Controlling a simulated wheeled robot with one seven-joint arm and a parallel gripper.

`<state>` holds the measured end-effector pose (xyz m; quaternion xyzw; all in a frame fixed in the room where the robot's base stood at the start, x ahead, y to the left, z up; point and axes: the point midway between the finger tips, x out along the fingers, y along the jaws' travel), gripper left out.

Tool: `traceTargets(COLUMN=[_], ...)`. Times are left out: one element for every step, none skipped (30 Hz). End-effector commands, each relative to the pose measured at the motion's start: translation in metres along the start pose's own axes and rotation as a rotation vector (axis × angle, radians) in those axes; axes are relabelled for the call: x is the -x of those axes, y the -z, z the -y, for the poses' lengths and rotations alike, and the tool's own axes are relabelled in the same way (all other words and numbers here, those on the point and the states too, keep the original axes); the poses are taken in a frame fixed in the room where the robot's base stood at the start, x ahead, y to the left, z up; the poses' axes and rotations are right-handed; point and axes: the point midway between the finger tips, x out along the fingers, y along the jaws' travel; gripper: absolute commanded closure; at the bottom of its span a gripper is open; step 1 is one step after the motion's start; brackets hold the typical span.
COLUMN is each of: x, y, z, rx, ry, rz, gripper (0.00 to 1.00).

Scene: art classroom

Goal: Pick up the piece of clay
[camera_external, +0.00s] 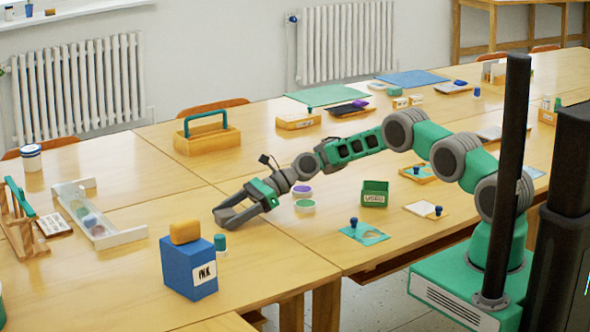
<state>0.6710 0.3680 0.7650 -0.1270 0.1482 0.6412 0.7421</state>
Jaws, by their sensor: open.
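My gripper (222,216) is open and empty, low over the wooden table, with its fingers pointing left. A rounded orange-tan block (185,232) lies on top of a blue box labelled INK (189,267), to the left of and nearer the camera than my gripper. The block looks like the piece of clay, but I cannot tell for certain what it is made of. My gripper is apart from both the block and the box.
A small teal-capped bottle (221,245) stands beside the blue box. A white open tray (98,220) and wooden rack (22,220) are at left. A wooden caddy (207,139) stands behind; bare tabletop surrounds it.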

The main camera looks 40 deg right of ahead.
Motion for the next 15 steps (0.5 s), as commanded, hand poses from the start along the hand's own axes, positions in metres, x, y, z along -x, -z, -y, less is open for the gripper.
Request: traceTargets(x=[-0.0035,-0.0044,-0.0046,-0.0045,-0.0043,-0.0042,-0.0042,-0.0042,-0.0041,-0.0041,-0.0041,-0.004,-0.004,-0.004,-0.0039], y=[-0.0008,-0.0009,-0.0009,-0.0009,-0.0008,-0.0007,-0.0007,-0.0006,-0.0005,-0.0005,-0.0005,-0.0004,-0.0004,-0.0004,-0.0004], z=[0.0003,0.0005,0.0006,0.0007,0.0007,0.0006,0.0006,0.0005,0.0005,0.0005,0.0005,0.0005,0.0005,0.0005,0.0005], rx=[0.002,0.002,0.002,0.002,0.002,0.002,0.002,0.001,0.001,0.001,0.001,0.001,0.001,0.001,0.001], ry=[0.001,0.001,0.002,0.002,0.002,0.002,0.002,0.002,0.002,0.002,0.002,0.001,0.001,0.001,0.001], rz=[0.0,0.0,0.0,0.0,0.0,0.0,0.0,0.0,0.0,0.0,0.0,0.0,0.0,0.0,0.0], gripper=[0.27,0.27,0.27,0.27,0.27,0.27,0.27,0.3,0.33,0.35,0.38,0.41,0.44,0.46,0.49])
